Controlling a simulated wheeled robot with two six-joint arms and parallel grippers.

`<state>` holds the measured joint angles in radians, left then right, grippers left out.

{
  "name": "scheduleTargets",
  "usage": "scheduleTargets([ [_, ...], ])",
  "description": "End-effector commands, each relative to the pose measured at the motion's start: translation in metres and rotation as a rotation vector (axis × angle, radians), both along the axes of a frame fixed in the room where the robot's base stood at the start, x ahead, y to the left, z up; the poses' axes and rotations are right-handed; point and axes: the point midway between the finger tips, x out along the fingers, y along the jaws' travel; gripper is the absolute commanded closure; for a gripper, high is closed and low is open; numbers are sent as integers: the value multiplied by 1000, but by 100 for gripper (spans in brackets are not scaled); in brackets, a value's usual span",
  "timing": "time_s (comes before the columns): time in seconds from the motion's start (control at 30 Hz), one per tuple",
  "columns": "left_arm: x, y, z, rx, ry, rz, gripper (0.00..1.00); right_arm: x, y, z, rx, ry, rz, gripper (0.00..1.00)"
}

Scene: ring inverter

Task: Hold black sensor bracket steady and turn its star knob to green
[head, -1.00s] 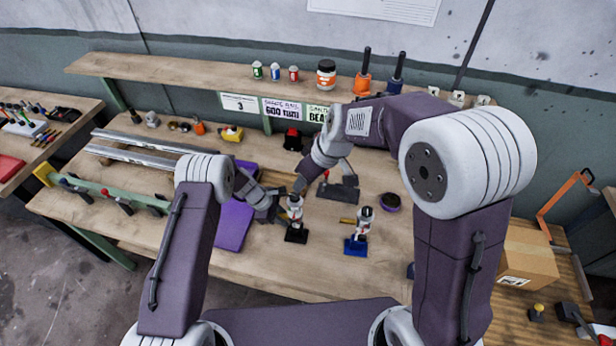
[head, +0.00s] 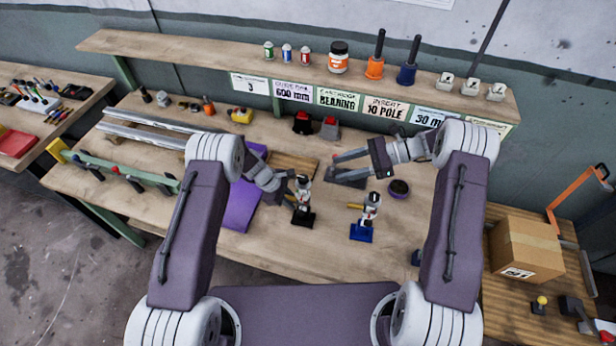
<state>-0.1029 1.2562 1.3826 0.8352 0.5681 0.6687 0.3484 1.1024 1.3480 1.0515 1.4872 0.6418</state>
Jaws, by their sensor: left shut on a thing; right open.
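The black sensor bracket (head: 303,218) stands upright on the bench, with a black foot and a white-and-dark upper part. My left gripper (head: 289,193) reaches it from the left and is shut on its upright part. The star knob and its colour marks are too small to tell apart, and the gripper partly hides the bracket. My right gripper (head: 336,167) is open and empty, behind and to the right of the bracket, over a dark grey block. It is apart from the bracket.
A similar blue-footed bracket (head: 361,233) stands to the right. A dark round dish (head: 399,189) and the dark grey block (head: 346,180) lie behind it. A purple mat (head: 240,208) lies left. Red-topped black (head: 302,124) and grey (head: 330,130) boxes stand near the shelf. The front bench is clear.

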Motion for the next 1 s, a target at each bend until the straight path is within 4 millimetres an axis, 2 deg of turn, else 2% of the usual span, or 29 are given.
scheduleTargets([
  [0.1, -1, 0, 0, 0, 2, -1, 100, 1, -9, -1, 0, 2, -20, 50],
  [0.23, 0, 0, 0, -1, 1, -1, 100, 1, -3, -3, -1, 2, -17, 50],
  [0.37, 0, 0, 0, 0, 1, 0, 100, 0, 20, -12, -2, 3, -14, 50],
  [0.6, 0, 0, 0, 0, 0, 0, 100, 0, 74, -35, -3, 2, -13, 50],
  [0.7, 0, 0, 0, 0, 0, 0, 100, 0, 89, -41, -4, 1, -14, 50],
  [0.83, 0, 0, 0, 0, 0, 0, 100, 0, 101, -46, -3, 1, -16, 50],
  [1.0, 0, 0, 0, 0, -1, 0, 100, 1, 104, -47, -4, 0, -17, 50],
])
